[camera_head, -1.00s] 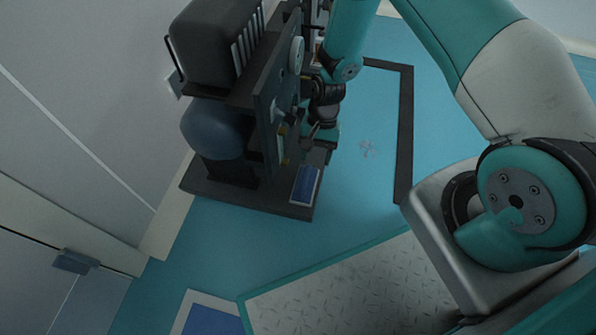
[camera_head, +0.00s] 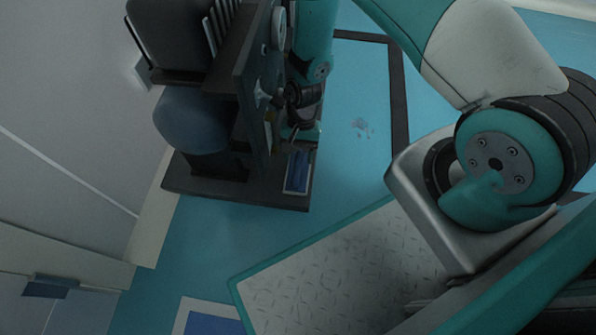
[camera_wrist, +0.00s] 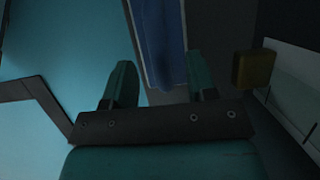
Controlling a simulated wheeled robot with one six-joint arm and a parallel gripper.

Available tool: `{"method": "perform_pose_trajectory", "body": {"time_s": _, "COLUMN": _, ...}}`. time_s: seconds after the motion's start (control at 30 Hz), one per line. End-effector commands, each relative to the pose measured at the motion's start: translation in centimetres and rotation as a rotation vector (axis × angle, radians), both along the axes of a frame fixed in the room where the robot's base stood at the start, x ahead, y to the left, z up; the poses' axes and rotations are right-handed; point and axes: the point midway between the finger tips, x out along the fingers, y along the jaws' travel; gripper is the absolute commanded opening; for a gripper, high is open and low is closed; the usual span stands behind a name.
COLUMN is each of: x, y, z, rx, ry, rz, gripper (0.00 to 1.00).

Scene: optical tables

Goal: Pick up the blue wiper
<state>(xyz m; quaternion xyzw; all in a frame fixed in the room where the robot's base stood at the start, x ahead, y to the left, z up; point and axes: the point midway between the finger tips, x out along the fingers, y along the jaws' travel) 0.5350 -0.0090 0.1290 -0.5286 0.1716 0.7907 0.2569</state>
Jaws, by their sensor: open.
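A blue, cloth-like strip (camera_wrist: 160,35) with a paler edge shows in the wrist view, in line with the space between my fingers; its far end is cut off by the picture's top. I take it to be the blue rectangle with a pale border (camera_head: 297,172) on the rack's dark base in the head view, but I cannot tell surely that it is the wiper. My gripper (camera_wrist: 160,80) is open, a finger on either side, with nothing clearly held. In the head view it is small and dark beside the rack's front, just above the blue rectangle. Contact cannot be told.
The dark rack (camera_head: 250,90) stands close left of my gripper. A yellowish block (camera_wrist: 254,68) is right of my right finger in the wrist view. A blue-grey rounded object (camera_head: 192,120) sits in the rack.

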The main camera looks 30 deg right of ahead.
Motion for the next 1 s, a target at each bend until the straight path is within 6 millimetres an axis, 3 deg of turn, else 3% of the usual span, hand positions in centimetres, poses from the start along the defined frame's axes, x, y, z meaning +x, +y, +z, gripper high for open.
{"method": "perform_pose_trajectory", "body": {"time_s": 0.03, "x": -0.4, "y": 0.2, "z": -1.4, "rx": 0.000, "ry": 0.002, "rz": 0.002, "gripper": 0.52}}
{"method": "perform_pose_trajectory", "body": {"time_s": 0.2, "x": -1.2, "y": 0.8, "z": -3.8, "rx": 0.000, "ry": 0.001, "rz": 0.001, "gripper": 0.52}}
{"method": "perform_pose_trajectory", "body": {"time_s": 0.47, "x": -1.2, "y": 0.9, "z": -3.7, "rx": 0.000, "ry": 0.000, "rz": 0.000, "gripper": 0.52}}
{"method": "perform_pose_trajectory", "body": {"time_s": 0.7, "x": -1.3, "y": 0.9, "z": -3.7, "rx": 0.000, "ry": 0.000, "rz": 0.000, "gripper": 0.00}}
{"method": "perform_pose_trajectory", "body": {"time_s": 1.0, "x": -1.2, "y": 0.9, "z": -3.5, "rx": 0.000, "ry": 0.000, "rz": 0.000, "gripper": 0.00}}
